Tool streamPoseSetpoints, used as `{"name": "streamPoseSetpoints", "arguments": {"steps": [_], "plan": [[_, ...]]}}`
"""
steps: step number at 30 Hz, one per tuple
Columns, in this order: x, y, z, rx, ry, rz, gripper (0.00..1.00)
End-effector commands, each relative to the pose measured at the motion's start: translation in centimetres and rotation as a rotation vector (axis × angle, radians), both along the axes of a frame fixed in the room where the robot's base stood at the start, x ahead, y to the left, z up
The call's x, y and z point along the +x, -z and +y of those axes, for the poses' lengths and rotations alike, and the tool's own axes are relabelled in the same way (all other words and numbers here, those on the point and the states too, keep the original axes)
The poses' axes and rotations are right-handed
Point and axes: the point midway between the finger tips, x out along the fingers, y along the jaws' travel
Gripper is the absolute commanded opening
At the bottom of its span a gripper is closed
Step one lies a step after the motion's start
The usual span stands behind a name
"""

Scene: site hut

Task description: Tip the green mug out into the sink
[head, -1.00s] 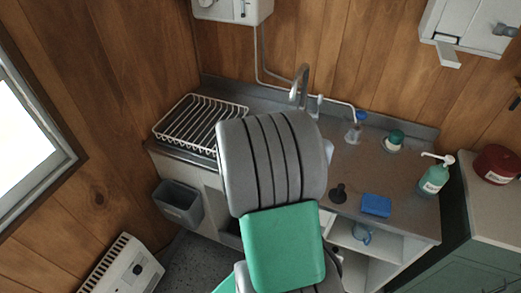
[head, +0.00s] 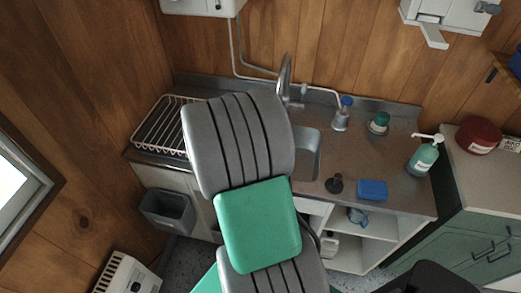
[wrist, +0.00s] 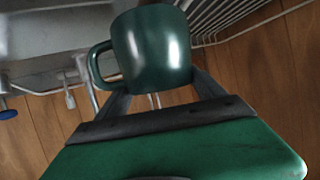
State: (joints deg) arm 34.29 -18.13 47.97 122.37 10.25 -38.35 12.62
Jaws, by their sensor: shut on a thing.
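The green mug (wrist: 152,47) is dark and glossy, with its handle on the left in the wrist view. My gripper (wrist: 160,92) is shut on it, with a finger at each side. My arm hides the rest, and also hides my gripper and the mug there. The tap (head: 285,78) rises behind the sink.
A wire dish rack (head: 158,128) stands left of the sink. On the right of the counter are a black plug (head: 334,184), a blue sponge (head: 372,190), a bottle (head: 342,114), a green-topped jar (head: 379,122) and a soap dispenser (head: 423,157). A blue mug (head: 357,215) sits below.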

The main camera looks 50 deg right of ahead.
Motion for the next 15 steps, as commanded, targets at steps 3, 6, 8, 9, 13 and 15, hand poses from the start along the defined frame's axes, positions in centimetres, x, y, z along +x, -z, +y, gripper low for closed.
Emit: {"name": "streamPoseSetpoints", "arguments": {"steps": [3,6,8,9,13,15], "plan": [[-0.5,0.0,-0.7,0.039,0.010,-0.032,0.06],[-1.0,0.3,-1.3,0.085,0.014,-0.063,0.06],[-1.2,0.5,-1.7,0.116,0.015,-0.088,0.06],[-1.4,0.7,-1.9,0.138,0.016,-0.101,0.06],[-1.9,1.0,-2.6,0.205,0.017,-0.149,0.06],[-2.2,1.2,-3.0,0.240,0.017,-0.177,0.06]]}}
